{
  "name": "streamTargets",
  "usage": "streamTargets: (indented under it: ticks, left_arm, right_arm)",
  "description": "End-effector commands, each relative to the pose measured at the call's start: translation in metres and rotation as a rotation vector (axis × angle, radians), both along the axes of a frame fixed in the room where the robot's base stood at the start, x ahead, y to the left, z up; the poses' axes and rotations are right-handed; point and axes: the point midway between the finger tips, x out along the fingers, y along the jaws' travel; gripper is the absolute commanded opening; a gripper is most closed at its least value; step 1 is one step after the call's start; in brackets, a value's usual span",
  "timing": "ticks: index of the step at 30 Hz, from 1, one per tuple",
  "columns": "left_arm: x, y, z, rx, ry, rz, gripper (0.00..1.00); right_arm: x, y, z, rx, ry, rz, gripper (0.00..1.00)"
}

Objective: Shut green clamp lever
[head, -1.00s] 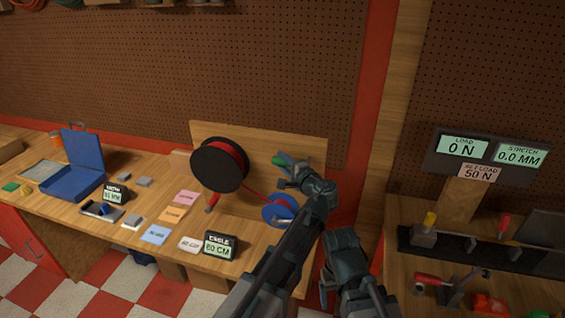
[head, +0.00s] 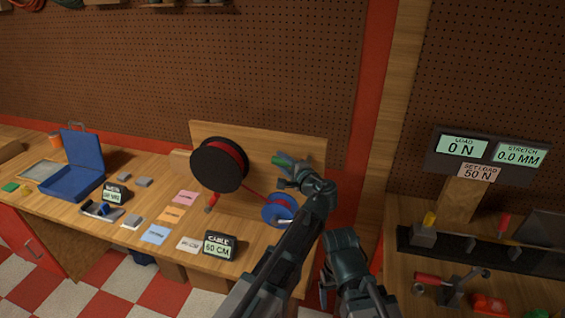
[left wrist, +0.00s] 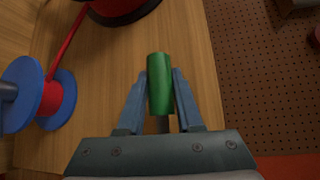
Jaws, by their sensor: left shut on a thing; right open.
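The green clamp lever (left wrist: 160,84) is a green cylindrical handle between the two fingers of my left gripper (left wrist: 160,100) in the left wrist view. The fingers touch it on both sides, and a grey stem shows below it. In the head view the left gripper (head: 288,170) is in front of the upright wooden board, with a bit of the green lever (head: 279,161) showing at its tip. The rest of the clamp is hidden by my gripper and arm. My right gripper (head: 325,292) hangs low at the bottom centre, away from the lever, its fingers partly hidden.
A black spool with red cable (head: 219,164) and a blue spool (head: 277,209) stand beside the left gripper. A display reading 60 CM (head: 220,245) and coloured cards lie on the bench. A load display (head: 463,147) reads 0 N at the right.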

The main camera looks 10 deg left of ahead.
Motion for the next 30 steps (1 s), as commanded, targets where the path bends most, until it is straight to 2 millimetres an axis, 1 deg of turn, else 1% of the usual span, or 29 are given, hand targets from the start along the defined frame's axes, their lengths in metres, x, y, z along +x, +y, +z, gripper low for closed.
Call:
streamTargets:
  ticks: [11, 17, 23, 30]
  left_arm:
    - [-0.001, 0.000, -0.001, -0.001, 0.002, 0.000, 0.00]
    - [-0.001, 0.000, 0.000, 0.039, -0.002, 0.000, 0.00]
    - [-0.001, -0.002, 0.008, 0.161, -0.014, 0.000, 0.00]
    - [-0.001, -0.006, 0.023, 0.380, -0.036, 0.000, 0.00]
  right_arm:
    - [0.000, 0.000, -0.001, 0.000, 0.000, 0.000, 0.80]
    - [0.000, 0.000, -0.005, 0.000, 0.000, 0.000, 0.80]
    - [0.000, 0.000, -0.018, 0.000, 0.000, -0.001, 0.80]
    - [0.000, 0.000, -0.037, 0.000, 0.000, -0.001, 0.80]
